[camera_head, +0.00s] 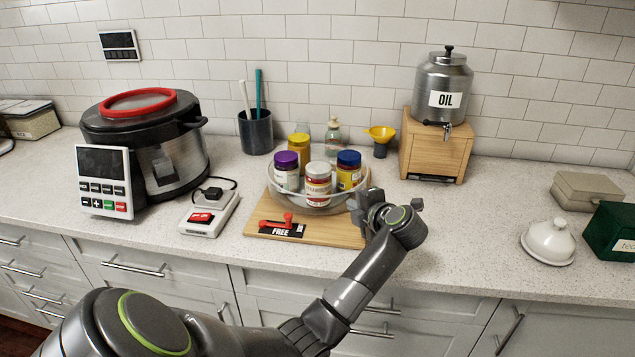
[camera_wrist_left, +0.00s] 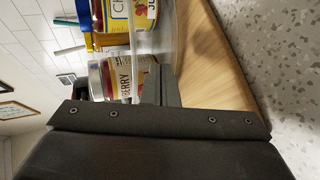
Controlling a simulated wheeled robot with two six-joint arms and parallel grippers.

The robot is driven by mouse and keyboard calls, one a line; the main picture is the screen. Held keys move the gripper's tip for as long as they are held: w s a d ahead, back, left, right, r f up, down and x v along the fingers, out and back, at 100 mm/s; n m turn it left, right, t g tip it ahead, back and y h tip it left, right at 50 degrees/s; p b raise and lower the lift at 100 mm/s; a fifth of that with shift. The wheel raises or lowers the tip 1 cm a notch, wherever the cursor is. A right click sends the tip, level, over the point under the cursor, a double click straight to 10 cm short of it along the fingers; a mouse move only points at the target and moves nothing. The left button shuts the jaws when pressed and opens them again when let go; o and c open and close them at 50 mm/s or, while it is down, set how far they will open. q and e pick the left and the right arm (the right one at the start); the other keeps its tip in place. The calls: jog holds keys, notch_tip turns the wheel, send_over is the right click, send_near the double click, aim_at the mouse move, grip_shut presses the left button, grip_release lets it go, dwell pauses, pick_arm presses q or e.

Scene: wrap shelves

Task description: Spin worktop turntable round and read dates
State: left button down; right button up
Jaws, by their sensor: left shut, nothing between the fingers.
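The turntable (camera_head: 318,206) is a clear round tray with a raised rim on a wooden board. It holds several jars: a purple-lidded jar (camera_head: 287,172), a white-lidded jar (camera_head: 318,184), a blue-lidded jar (camera_head: 348,170) and a yellow-lidded jar (camera_head: 300,147). The jar labels are too small to read dates in the head view. My left gripper (camera_head: 364,202) is shut and empty at the turntable's right edge. In the left wrist view its fingers (camera_wrist_left: 158,84) lie close by the clear rim and a berry-labelled jar (camera_wrist_left: 120,74); contact is unclear. My right gripper is out of view.
The wooden board (camera_head: 338,233) carries a red lever by a FREE label (camera_head: 282,229). A cooker (camera_head: 150,140) and a switch box (camera_head: 209,213) stand left. An oil dispenser (camera_head: 442,85) on a wooden stand is behind right.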

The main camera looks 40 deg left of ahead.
aim_at(335, 203)
pick_arm(q)
jog(key=shift+w+a, duration=0.25)
jog(key=shift+a, duration=0.45)
jog(key=shift+s+a+r+p, duration=0.15)
jog(key=shift+s+p, duration=0.35)
jog(key=shift+p, duration=0.3)
jog(key=shift+s, duration=0.25)
jog(key=shift+s+a+p, duration=0.3)
jog(key=shift+p, duration=0.4)
jog(key=shift+s+a, duration=0.2)
jog(key=shift+d, duration=0.1)
